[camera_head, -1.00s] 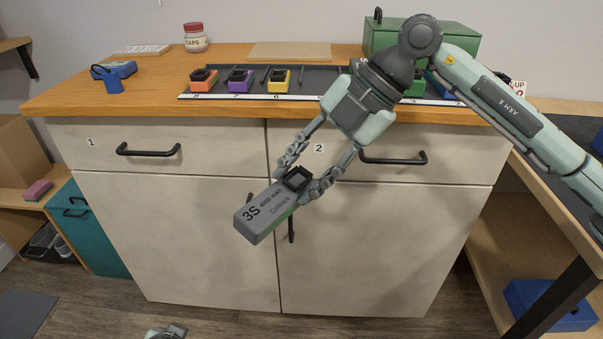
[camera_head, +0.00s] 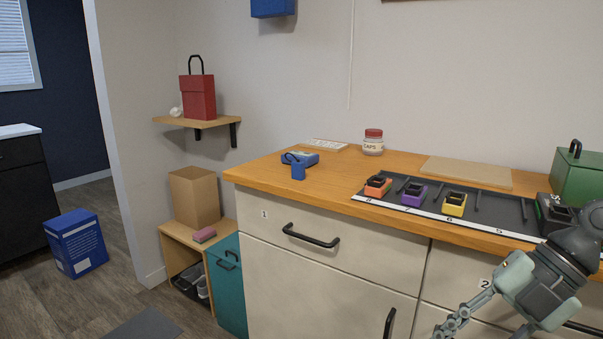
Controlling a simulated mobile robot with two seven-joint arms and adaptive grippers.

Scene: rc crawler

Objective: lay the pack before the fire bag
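A red bag (camera_head: 198,96) with a black handle, which I take to be the fire bag, stands on a small wall shelf (camera_head: 190,122) at the upper left. My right gripper (camera_head: 486,330) is at the lower right, in front of the counter and far from the bag. Its fingers are spread, but their tips are cut off by the bottom edge. The grey 3S pack that was between them a second ago is outside this view. My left gripper is not in view.
The counter (camera_head: 320,180) holds a blue item (camera_head: 299,160), a caps jar (camera_head: 373,142) and a dark rack with orange, purple and yellow blocks. A cardboard box (camera_head: 195,196) stands below the wall shelf. The shelf's front strip before the bag looks narrow; a small white object lies left of it.

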